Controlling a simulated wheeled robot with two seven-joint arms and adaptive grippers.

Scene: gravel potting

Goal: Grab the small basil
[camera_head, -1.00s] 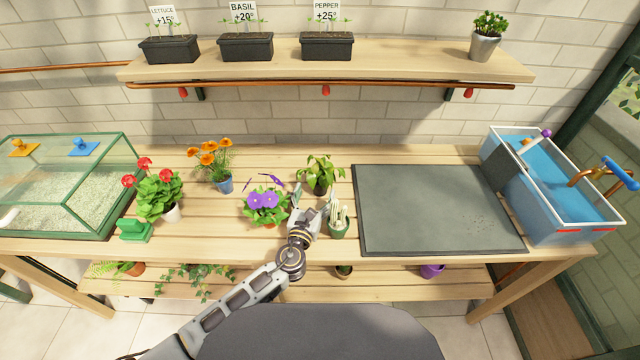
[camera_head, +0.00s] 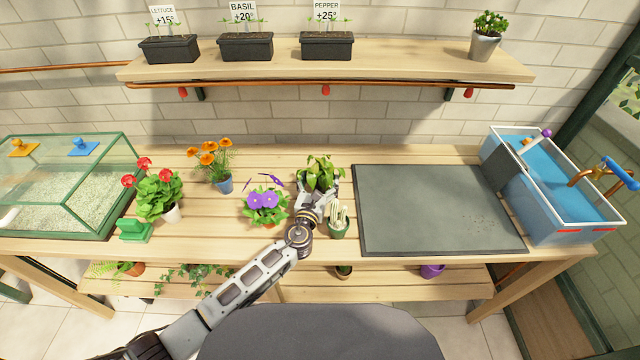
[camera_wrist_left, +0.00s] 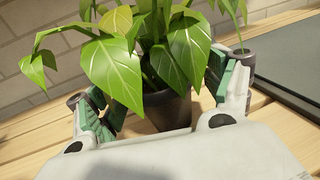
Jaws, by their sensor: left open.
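A leafy green plant, which I take for the small basil (camera_head: 318,172), stands in a dark pot near the middle of the bench. In the left wrist view its pot (camera_wrist_left: 168,110) shows upright under broad, pointed leaves. My left gripper (camera_head: 318,196) is open at the pot. In the left wrist view the open gripper (camera_wrist_left: 163,98) has one green-padded finger on each side of the pot. The gap at the left finger is visible; leaves partly hide the right one. My right gripper is not in view.
A cactus pot (camera_head: 339,221) stands close to my left gripper, and a purple-flowered plant (camera_head: 265,205) stands to its left. A dark mat (camera_head: 430,205) lies clear to the right. A blue water basin (camera_head: 560,195) stands at the far right. Seedling trays (camera_head: 247,47) stand on the shelf.

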